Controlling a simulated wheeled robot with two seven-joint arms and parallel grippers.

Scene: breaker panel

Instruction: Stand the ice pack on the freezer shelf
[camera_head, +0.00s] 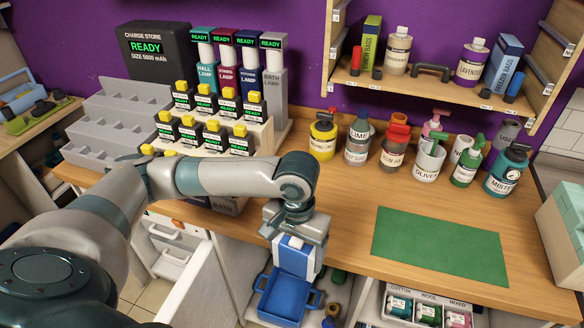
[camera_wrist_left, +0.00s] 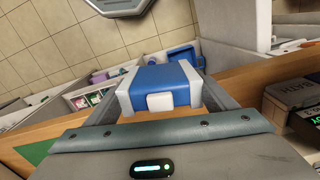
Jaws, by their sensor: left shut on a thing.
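I take this block to be the ice pack (camera_head: 293,257). In the left wrist view the pack (camera_wrist_left: 152,79) sits between the two fingers, with a small white cap facing the camera. In the head view it hangs above a blue bin (camera_head: 284,298), apart from the counter. No shelf can be surely told as the freezer shelf; white compartments (camera_head: 172,262) show under the counter at left. My right gripper is not in view.
The wooden counter (camera_head: 345,205) holds a green mat (camera_head: 440,246), several labelled bottles (camera_head: 360,141) and a stepped rack of yellow-topped packs (camera_head: 212,130). A wall shelf (camera_head: 430,86) stands above. Open drawers and a tray of yarn-like rolls (camera_head: 428,310) lie below the counter edge.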

